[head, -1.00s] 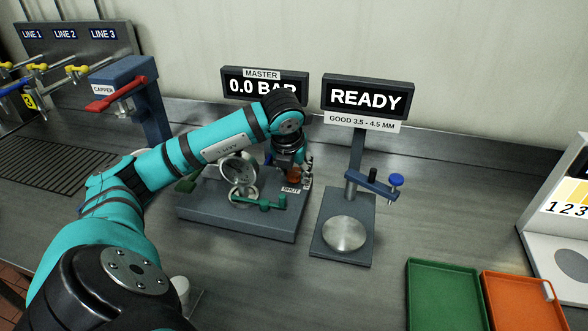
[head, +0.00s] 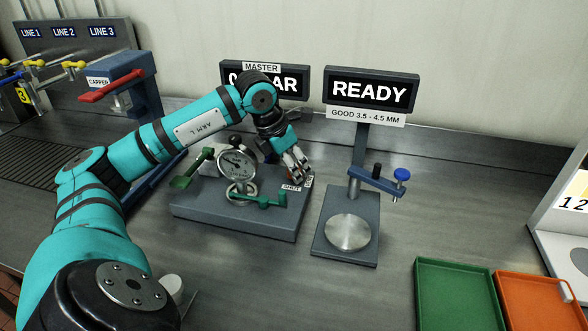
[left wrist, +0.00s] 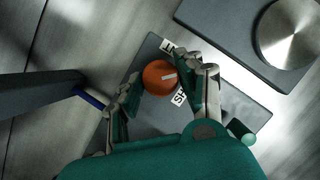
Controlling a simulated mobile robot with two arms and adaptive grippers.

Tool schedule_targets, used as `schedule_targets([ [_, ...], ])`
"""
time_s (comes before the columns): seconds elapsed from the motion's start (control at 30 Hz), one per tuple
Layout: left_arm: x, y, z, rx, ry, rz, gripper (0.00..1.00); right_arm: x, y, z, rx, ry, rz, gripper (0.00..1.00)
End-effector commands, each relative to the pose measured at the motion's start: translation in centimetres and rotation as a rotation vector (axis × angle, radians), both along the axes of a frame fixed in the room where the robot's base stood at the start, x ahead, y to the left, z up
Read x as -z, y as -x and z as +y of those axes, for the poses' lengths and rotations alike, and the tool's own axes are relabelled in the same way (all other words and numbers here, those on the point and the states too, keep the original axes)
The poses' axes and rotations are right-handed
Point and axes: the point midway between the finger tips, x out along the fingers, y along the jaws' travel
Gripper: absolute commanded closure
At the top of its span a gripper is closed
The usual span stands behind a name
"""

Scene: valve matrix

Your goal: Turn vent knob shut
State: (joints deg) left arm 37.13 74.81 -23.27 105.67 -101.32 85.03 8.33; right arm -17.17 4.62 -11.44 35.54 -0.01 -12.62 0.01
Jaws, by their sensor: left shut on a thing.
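The vent knob (left wrist: 158,77) is orange and round with a white mark, and shows between the fingers in the left wrist view. The mark points right, between a partly covered SHUT label (left wrist: 180,99) and another partly hidden label (left wrist: 167,45). My left gripper (head: 297,172) comes down tilted onto the right side of the grey gauge base (head: 240,222). Its fingers also show in the left wrist view (left wrist: 168,78), shut around the knob. In the head view the fingers mostly hide the knob. My right gripper is not in view.
A round gauge (head: 237,164) and green lever handles (head: 262,200) stand on the base close to my left gripper. A measuring stand (head: 330,240) with a steel disc is just right. A capper (head: 140,100) stands left; green (head: 455,262) and orange trays lie front right.

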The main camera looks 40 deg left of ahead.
Motion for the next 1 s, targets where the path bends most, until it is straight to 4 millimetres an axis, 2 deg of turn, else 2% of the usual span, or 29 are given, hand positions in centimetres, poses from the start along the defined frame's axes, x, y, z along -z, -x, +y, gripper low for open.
schedule_targets([
  [0.6, -0.4, -0.2, 0.3, 0.564, 0.001, -0.003, 0.95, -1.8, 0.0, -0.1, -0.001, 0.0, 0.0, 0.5],
  [1.0, -0.3, -0.3, 0.4, 0.791, -0.002, -0.004, 0.95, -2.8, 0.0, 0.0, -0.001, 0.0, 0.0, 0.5],
])
